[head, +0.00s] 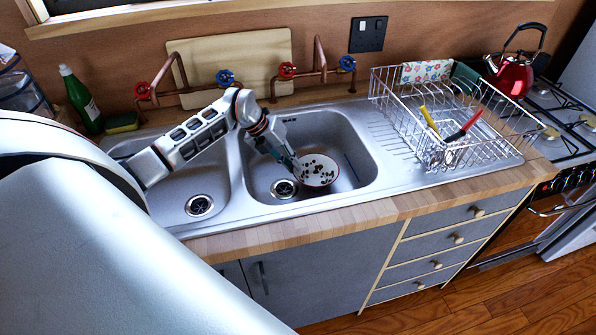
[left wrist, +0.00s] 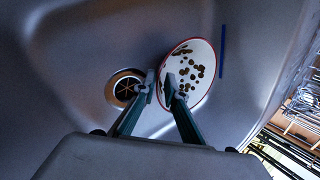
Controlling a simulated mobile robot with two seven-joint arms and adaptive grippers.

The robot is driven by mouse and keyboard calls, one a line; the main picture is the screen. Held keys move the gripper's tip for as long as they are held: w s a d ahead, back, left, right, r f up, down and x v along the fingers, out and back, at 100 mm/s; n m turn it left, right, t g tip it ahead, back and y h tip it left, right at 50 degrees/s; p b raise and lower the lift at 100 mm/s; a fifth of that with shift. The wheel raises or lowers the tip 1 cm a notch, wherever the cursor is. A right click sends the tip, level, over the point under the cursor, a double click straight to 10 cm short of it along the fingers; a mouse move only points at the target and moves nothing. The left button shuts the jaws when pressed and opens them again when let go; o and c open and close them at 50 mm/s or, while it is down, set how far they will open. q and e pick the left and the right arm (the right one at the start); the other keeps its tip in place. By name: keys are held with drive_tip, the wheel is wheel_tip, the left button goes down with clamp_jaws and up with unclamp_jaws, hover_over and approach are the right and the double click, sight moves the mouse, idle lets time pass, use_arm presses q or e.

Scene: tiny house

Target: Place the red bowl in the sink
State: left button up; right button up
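The bowl (head: 318,172) is white inside with dark spots and a red rim. It is in the right basin of the steel sink (head: 386,178), beside the drain. My left gripper (head: 293,166) reaches down into this basin at the bowl's left side. In the left wrist view the bowl (left wrist: 192,70) shows tilted, and the left gripper's fingertips (left wrist: 159,88) stand close together across its near left rim, one inside and one outside. Whether they press on the rim I cannot tell. The bowl's underside is hidden. My right gripper is not in view.
A thin blue strip (left wrist: 222,52) lies beside the bowl in the basin. A wire dish rack (head: 450,125) stands on the drainboard at right. Taps (head: 287,70) and copper pipes run behind the sink. A green bottle (head: 80,98) stands back left. The left basin looks empty.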

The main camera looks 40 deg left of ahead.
use_arm(q)
drive_tip(key=v, duration=0.8)
drive_tip(key=shift+b, duration=0.3)
drive_tip(key=shift+d, duration=0.1)
